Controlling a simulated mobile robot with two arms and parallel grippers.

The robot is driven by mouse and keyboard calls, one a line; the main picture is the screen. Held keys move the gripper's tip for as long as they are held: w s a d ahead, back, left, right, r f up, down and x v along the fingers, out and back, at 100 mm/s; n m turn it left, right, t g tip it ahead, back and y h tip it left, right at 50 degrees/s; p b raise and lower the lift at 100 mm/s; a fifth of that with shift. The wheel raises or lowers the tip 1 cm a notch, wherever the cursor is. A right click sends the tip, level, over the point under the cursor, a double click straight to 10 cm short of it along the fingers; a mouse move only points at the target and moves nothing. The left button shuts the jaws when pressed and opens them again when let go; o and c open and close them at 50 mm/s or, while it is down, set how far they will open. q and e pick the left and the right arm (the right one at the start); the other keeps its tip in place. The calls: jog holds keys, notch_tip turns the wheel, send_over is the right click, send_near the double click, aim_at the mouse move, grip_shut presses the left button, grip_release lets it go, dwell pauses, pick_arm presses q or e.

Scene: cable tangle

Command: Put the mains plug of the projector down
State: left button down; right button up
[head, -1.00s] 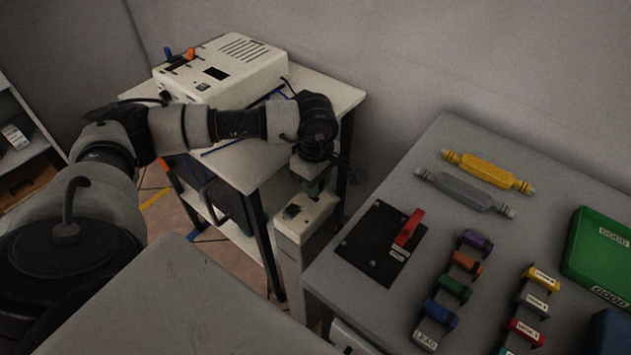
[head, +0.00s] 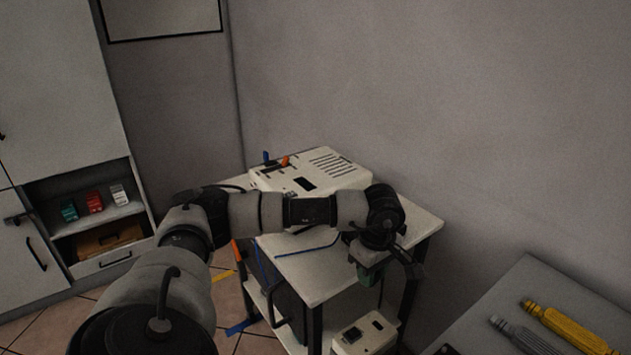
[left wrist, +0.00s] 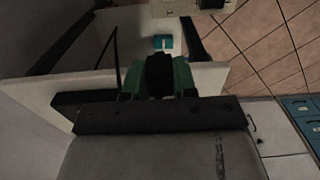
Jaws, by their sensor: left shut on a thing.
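The projector is a cream box (head: 310,173) with a slotted top, on the small cart's top (head: 325,272) in the head view. In the left wrist view my left gripper (left wrist: 158,88) has green fingers shut on a black piece, the mains plug (left wrist: 158,72). Its pins and underside are hidden. A dark cable (left wrist: 112,48) shows at upper left. My left forearm covers part of the projector's front. My right gripper is not in view.
A grey bench (head: 540,290) with a yellow handle-like bar (head: 565,327) and a grey one (head: 528,335) is at right. A blue cable (head: 308,249) lies on the cart top. A cabinet (head: 65,110) stands at left.

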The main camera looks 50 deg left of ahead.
pick_arm(q)
jog(key=a+r+p, duration=0.2)
jog(key=a+r, duration=0.5)
jog(key=p, duration=0.1)
send_over(307, 256)
jog(key=f, duration=0.4)
jog(key=d+f, duration=0.1)
jog(key=f, duration=0.1)
jog(key=shift+w, duration=0.1)
jog(key=shift+a+f, duration=0.25)
jog(key=shift+a, duration=0.1)
jog(key=shift+f, duration=0.25)
notch_tip(307, 256, down, 4)
jog(key=shift+r, duration=0.2)
